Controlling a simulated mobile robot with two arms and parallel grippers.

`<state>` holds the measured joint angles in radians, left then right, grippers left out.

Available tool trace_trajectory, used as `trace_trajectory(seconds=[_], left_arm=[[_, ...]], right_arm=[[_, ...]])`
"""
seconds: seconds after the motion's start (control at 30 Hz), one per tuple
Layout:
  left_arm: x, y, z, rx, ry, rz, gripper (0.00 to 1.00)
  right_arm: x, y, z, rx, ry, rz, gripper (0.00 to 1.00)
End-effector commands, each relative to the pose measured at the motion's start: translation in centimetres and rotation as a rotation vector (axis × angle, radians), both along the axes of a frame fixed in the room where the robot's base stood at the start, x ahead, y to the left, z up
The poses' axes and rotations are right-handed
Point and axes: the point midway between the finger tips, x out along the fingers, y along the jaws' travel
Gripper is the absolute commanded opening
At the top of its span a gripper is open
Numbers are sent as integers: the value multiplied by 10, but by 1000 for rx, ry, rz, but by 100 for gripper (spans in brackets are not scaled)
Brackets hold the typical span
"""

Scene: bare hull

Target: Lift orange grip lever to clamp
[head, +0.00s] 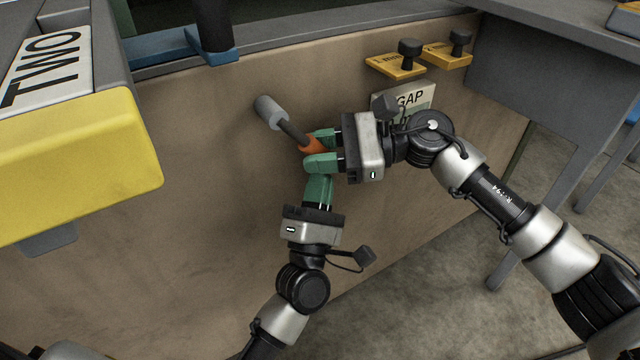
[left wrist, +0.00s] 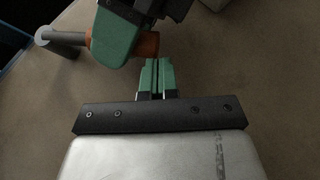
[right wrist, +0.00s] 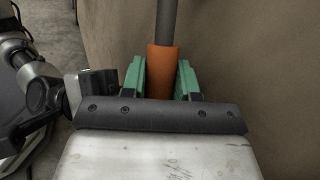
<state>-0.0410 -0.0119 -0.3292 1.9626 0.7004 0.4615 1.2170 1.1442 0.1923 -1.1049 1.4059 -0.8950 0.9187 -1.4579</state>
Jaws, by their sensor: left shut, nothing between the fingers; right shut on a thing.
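The lever has an orange grip (head: 309,146) on a dark rod that runs up-left to a grey cylindrical pivot (head: 270,111) on the brown panel. My right gripper (head: 318,151) is shut on the orange grip, which shows between its green fingers in the right wrist view (right wrist: 161,72). In the left wrist view the orange grip (left wrist: 149,45) is partly hidden by the right gripper's green finger. My left gripper (head: 319,182) is shut and empty just below the right gripper; its closed fingers also show in the left wrist view (left wrist: 158,72).
A yellow block (head: 75,165) with a TWO label juts out at the left. Two yellow plates with black knobs (head: 396,66) and a GAP sign (head: 415,98) are at the upper right of the panel. A grey table (head: 570,90) stands at right.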

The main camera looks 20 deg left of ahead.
Motion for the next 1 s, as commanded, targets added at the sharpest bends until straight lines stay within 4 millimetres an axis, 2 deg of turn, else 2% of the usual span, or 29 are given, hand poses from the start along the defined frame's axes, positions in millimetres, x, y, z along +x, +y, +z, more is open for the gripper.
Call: trace_trajectory(seconds=[0.3,0.5,0.53,0.57,0.6,0.87,1.0], left_arm=[[9,-10,12,-40,-49,-2,0],[9,-11,14,-40,-53,-2,0],[9,-11,14,-40,-53,-3,0],[9,-11,14,-40,-53,-3,0],[9,-11,14,-40,-53,-3,0],[9,-10,14,-42,-53,-1,0],[9,-10,13,-41,-53,0,0]], right_arm=[[0,0,0,-1,4,1,0],[-3,2,-3,-4,10,8,0],[-3,2,-3,-5,10,9,33],[-3,2,-3,-5,10,10,37],[-3,2,-3,-5,9,10,40],[-2,-2,-3,-5,7,7,40],[5,-20,-1,-6,7,3,40]])
